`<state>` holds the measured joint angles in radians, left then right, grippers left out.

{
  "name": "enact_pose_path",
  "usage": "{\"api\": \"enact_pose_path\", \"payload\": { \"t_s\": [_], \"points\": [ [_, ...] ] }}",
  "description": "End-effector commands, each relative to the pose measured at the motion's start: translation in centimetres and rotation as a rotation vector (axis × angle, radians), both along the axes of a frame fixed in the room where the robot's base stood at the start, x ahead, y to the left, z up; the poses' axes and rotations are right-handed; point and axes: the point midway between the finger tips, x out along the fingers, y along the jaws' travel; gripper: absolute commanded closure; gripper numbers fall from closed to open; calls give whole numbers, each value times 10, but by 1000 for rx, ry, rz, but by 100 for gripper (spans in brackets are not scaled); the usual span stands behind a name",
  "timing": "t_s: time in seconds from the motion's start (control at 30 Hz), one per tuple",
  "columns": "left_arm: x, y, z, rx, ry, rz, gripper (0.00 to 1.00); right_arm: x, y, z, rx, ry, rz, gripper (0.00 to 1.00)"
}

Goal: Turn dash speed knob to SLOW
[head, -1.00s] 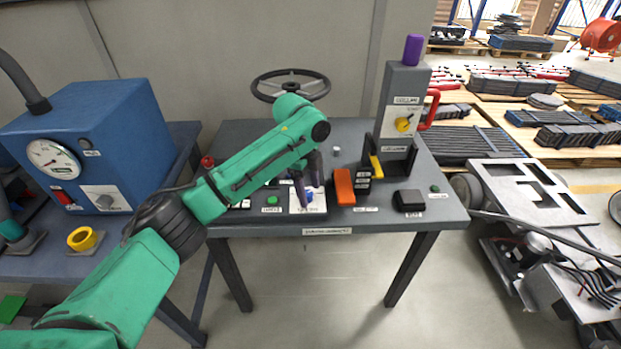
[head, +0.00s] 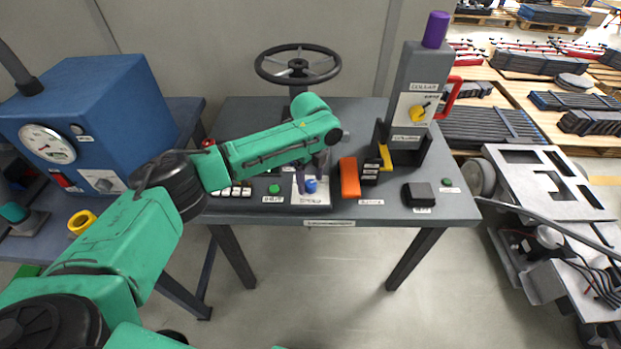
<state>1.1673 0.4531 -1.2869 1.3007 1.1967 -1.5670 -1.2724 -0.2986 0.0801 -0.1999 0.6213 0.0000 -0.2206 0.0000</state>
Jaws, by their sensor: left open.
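The dash speed knob, a small blue knob (head: 310,186), sits on a white labelled plate (head: 318,199) at the front middle of the grey table. Its label is too small to read, so its setting cannot be told. My left gripper (head: 309,178) points down just behind and over the knob, with dark fingers apart and nothing held. One finger comes down at the knob's left; whether it touches cannot be told. The other finger is partly hidden behind the arm. My right gripper is out of view.
An orange block (head: 349,178) and black switches (head: 370,173) stand right of the knob. A green button (head: 274,189) and white keys (head: 236,191) are left. A steering wheel (head: 298,64) and a grey tower (head: 412,95) rise behind. A black box (head: 418,195) is farther right.

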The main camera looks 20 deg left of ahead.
Motion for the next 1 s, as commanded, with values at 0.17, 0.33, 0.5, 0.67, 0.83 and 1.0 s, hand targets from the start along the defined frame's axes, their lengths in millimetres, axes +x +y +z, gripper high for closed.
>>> {"api": "enact_pose_path", "payload": {
  "t_s": [0.17, 0.33, 0.5, 0.67, 0.83, 1.0],
  "points": [
    [0, 0, -8, 0, 0, 0, 29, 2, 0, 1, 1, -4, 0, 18],
    [0, 0, -7, 0, -1, 0, 40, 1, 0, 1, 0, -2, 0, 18],
    [0, 0, -7, 0, -1, 0, 100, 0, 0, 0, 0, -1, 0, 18],
    [0, 0, -7, 0, -1, 3, 100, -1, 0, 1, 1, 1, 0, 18],
    [0, 0, -5, -2, 1, 29, 100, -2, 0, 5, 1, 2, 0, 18],
    [0, -1, -4, -2, 2, 99, 100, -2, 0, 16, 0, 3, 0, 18]
  ]
}}
